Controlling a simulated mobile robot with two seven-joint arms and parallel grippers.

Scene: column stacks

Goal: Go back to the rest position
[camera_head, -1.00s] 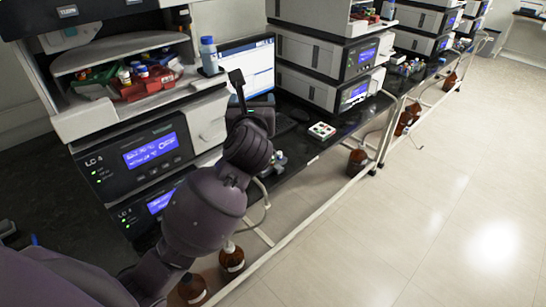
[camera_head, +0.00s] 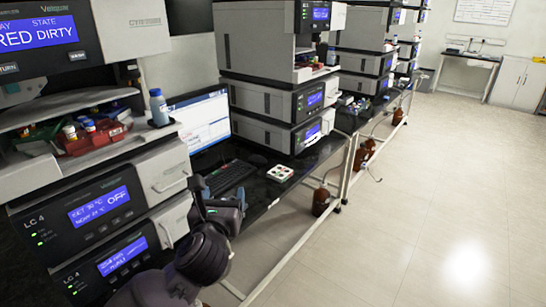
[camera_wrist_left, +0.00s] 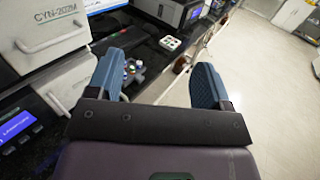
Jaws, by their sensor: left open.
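My left gripper (camera_head: 222,200) is in front of the black bench, near the keyboard, in the head view. In the left wrist view its two blue fingers (camera_wrist_left: 158,80) stand apart with nothing held between them. Past the fingers, the wrist view shows the bench edge, small items on the bench and the pale floor. My right gripper does not show in either view.
Instrument stacks (camera_head: 122,205) stand close at the left, holding a red tray (camera_head: 95,138) and a blue-capped bottle (camera_head: 158,107). A keyboard (camera_head: 228,177) and a white tray (camera_head: 280,173) lie on the bench. Brown bottles (camera_head: 321,200) stand below. The floor (camera_head: 420,220) at right is clear.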

